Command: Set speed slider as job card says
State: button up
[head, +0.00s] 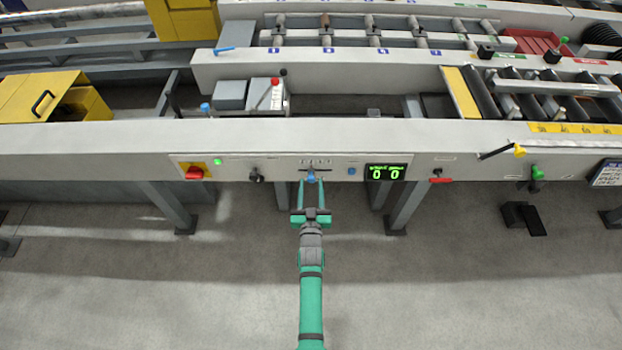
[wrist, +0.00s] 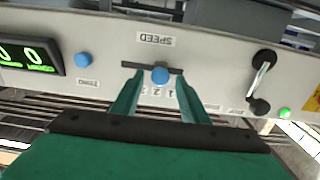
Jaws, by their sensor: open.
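The speed slider's blue knob (head: 311,177) sits on the front panel under small digits. In the wrist view the knob (wrist: 160,75) stands in a dark horizontal slot (wrist: 136,66), under an upside-down SPEED label (wrist: 156,39). It is somewhat right of the slot's middle there. The digits are partly hidden by my fingers, so I cannot tell its exact mark. My gripper (head: 311,184) is open in front of the panel, with one finger on each side of the knob and gaps showing. A card-like sign (head: 607,173) at the far right is too small to read.
A green display (head: 386,173) reads 0 0. A blue button (head: 352,171) lies right of the slider, a black-knobbed control (head: 256,177) and a red stop button (head: 194,173) left. A yellow-tipped lever (head: 519,151) juts out at right.

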aim_at(311, 181)
jog(key=shift+w, duration=1.65)
grip_shut()
